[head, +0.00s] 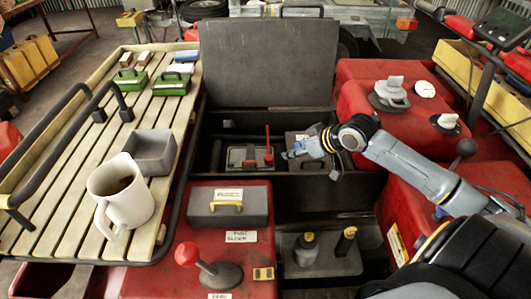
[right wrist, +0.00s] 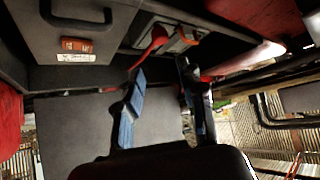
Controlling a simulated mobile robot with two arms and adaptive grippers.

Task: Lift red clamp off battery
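The red clamp (head: 268,152) stands upright at the right end of the dark battery (head: 243,157), inside the open black compartment. In the right wrist view the red clamp (right wrist: 150,47) shows just beyond the fingertips, with the battery (right wrist: 172,38) behind it. My right gripper (head: 290,152) reaches in from the right, just right of the clamp in the head view. In the right wrist view its two fingers (right wrist: 162,70) are spread apart with nothing held between them. Contact with the clamp cannot be made out. My left gripper is not in view.
A grey box (right wrist: 80,45) with a handle and red label sits beside the battery. The raised lid (head: 268,62) stands behind the compartment. Red bodywork (head: 375,95) borders it at right. A white mug (head: 122,190) and grey tray (head: 152,152) stand on the slatted rack.

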